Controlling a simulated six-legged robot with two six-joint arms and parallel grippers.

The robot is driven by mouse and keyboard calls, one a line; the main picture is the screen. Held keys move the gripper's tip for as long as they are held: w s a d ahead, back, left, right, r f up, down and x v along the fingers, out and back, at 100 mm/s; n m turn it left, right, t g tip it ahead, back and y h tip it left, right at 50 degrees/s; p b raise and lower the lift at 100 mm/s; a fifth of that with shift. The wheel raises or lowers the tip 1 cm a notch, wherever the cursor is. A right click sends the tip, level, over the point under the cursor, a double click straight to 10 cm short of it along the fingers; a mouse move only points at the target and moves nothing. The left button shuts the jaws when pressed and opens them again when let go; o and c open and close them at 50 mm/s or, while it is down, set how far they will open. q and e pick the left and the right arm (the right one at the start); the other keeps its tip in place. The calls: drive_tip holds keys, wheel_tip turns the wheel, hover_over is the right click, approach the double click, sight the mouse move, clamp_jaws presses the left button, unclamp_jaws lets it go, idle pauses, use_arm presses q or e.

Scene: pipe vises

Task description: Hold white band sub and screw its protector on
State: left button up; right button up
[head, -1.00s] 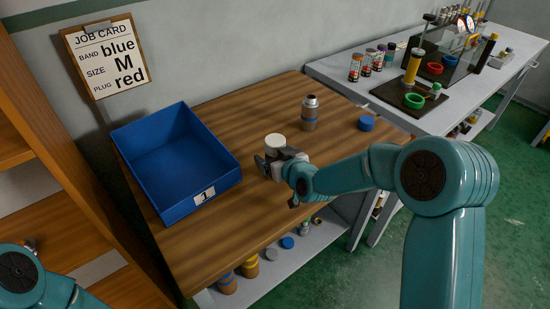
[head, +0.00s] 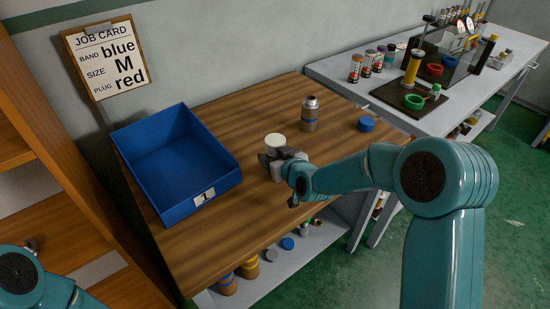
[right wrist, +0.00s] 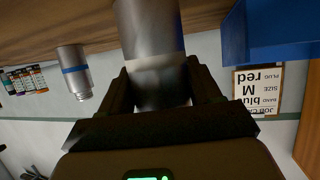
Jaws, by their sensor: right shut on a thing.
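A grey cylindrical sub with a white band (right wrist: 155,62) stands between the fingers of my right gripper in the right wrist view. I cannot tell whether the white top is a separate protector. My left arm shows at the bottom left; its gripper is not visible.
A grey sub with a blue band (head: 309,114) stands behind on the bench, and a blue cap (head: 367,124) lies to its right. An empty blue bin (head: 213,196) is on the left. Banded parts (head: 227,284) sit on the lower shelf.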

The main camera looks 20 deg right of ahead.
sight(278, 146)
wheel_tip(278, 146, up, 12)
drive_tip(key=shift+f+p, duration=0.1)
drive_tip(key=shift+p, duration=0.5)
wheel_tip(278, 146, up, 8)
drive_tip(key=p, duration=0.4)
drive_tip(key=shift+d, duration=0.1)
drive_tip(key=s+f, duration=0.1)
drive_tip(key=f, duration=0.3)
drive_tip(key=s+f, duration=0.2)
drive_tip(key=f, duration=0.2)
drive_tip(key=s+f, duration=0.2)
drive_tip(key=f, duration=0.2)
drive_tip(key=shift+s+f, duration=0.1)
drive_tip(key=shift+f, duration=0.2)
drive_tip(key=s, duration=0.1)
drive_tip(key=s+f+m+h, duration=0.1)
drive_tip(key=s, duration=0.1)
drive_tip(key=s+f+h, duration=0.1)
drive_tip(key=s, duration=0.1)
drive_tip(key=shift+d+f+m, duration=0.2)
drive_tip(key=shift+d+m, duration=0.15)
drive_tip(key=shift+m, duration=0.05)
